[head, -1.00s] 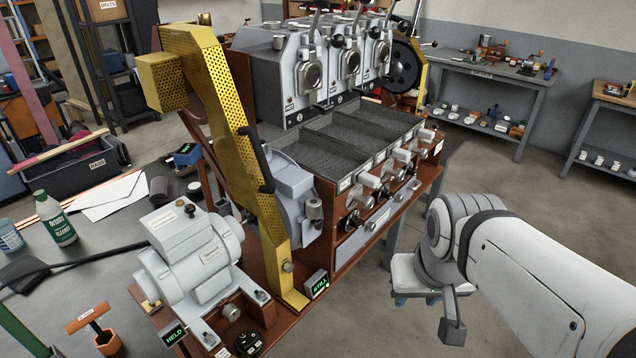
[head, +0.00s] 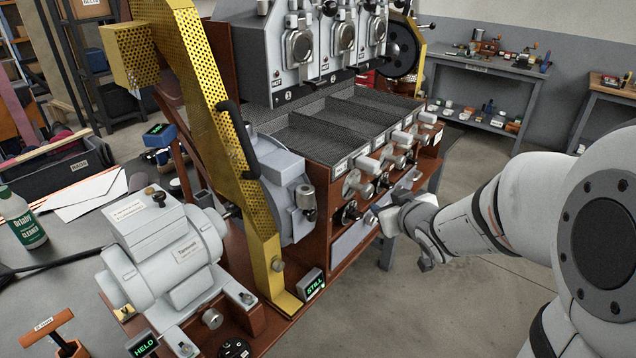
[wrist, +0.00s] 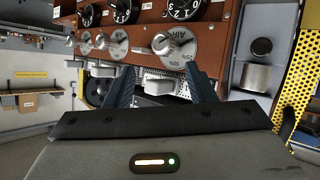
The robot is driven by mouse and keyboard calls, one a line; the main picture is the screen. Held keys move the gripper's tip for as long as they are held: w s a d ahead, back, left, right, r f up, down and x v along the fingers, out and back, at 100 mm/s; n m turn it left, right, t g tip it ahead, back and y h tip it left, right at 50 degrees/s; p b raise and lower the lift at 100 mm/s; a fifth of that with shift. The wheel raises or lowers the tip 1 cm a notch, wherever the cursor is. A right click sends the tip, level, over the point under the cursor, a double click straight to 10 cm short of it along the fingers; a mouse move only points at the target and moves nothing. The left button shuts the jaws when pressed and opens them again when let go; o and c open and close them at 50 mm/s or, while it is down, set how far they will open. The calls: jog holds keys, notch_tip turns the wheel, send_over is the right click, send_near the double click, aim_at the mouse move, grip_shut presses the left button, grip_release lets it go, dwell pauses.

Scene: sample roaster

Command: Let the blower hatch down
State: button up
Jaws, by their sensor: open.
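The yellow perforated cover (head: 222,130) stands raised at the left end of the roaster, with a black handle (head: 237,140) on its edge. It also shows at the right edge of the wrist view (wrist: 299,75). I cannot tell for sure whether it is the blower hatch. Behind its lower part is the round grey blower housing (head: 285,185). My gripper (wrist: 163,88) is open and empty, its two dark fingers spread toward the red-brown front panel with its AIR dial (wrist: 178,44). In the head view it is right of the yellow cover, well apart from it, its fingertips unclear.
A grey motor (head: 165,245) stands left of the cover, near small displays reading HELD (head: 144,346) and STILL (head: 314,287). Knobs and levers (head: 365,180) stick out of the roaster front. Open floor (head: 450,310) lies to the right.

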jog(key=w+a+f+n+y+b, duration=0.1)
jog(key=a+f+n+y+b, duration=0.1)
jog(key=a+f+y, duration=0.3)
jog(key=n+g+y+b, duration=0.2)
jog(key=n+y+b, duration=0.1)
jog(key=y, duration=0.3)
send_near(314, 217)
jog(key=w, duration=0.1)
jog(key=x, duration=0.8)
jog(key=shift+s+a, duration=0.15)
jog(key=shift+a, duration=0.2)
jog(key=shift+c, duration=0.2)
grip_shut()
